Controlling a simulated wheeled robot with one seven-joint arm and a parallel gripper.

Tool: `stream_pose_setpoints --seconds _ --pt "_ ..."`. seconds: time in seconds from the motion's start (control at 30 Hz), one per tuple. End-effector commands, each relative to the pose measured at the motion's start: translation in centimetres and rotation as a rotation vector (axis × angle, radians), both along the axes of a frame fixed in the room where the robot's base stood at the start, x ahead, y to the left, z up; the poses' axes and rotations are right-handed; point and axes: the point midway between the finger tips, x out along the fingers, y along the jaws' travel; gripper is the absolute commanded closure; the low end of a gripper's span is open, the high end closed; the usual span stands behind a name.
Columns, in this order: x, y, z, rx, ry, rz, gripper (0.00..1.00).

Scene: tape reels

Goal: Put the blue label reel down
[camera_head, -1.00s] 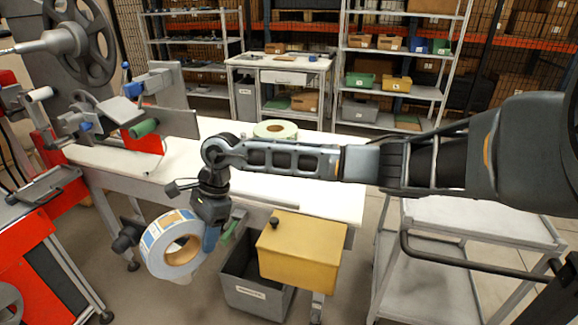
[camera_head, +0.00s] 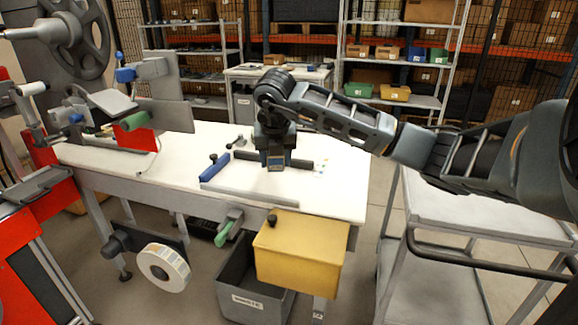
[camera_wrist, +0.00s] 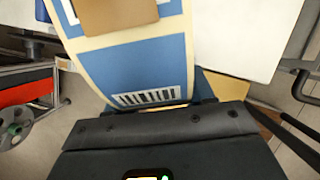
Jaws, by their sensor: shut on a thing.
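The blue label reel (camera_wrist: 140,70) fills the upper middle of the wrist view, close against my gripper. Its blue label with a barcode and part of its brown core show. My gripper (camera_head: 275,165) is shut on it. In the head view my gripper points down over the white worktable (camera_head: 340,190); I cannot clearly make out the held reel there. How near it is to the tabletop cannot be told.
Another reel (camera_head: 163,268) with small coloured labels hangs on a dark spindle below the table's front. A blue-handled tool (camera_head: 215,167) and a grey bar (camera_head: 250,196) lie on the table.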

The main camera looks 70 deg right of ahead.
Motion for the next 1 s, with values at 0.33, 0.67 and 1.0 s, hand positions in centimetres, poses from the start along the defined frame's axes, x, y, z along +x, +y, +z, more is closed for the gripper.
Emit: stream_pose_setpoints --seconds 0.33,0.67,1.0 --pt "-2.7 -3.7 1.4 0.001 -0.002 -0.386 0.98" --pt "2.9 -5.2 -2.1 0.003 0.000 -0.395 0.98" --pt "7.7 -6.6 -5.1 0.001 -0.003 -0.393 0.98"
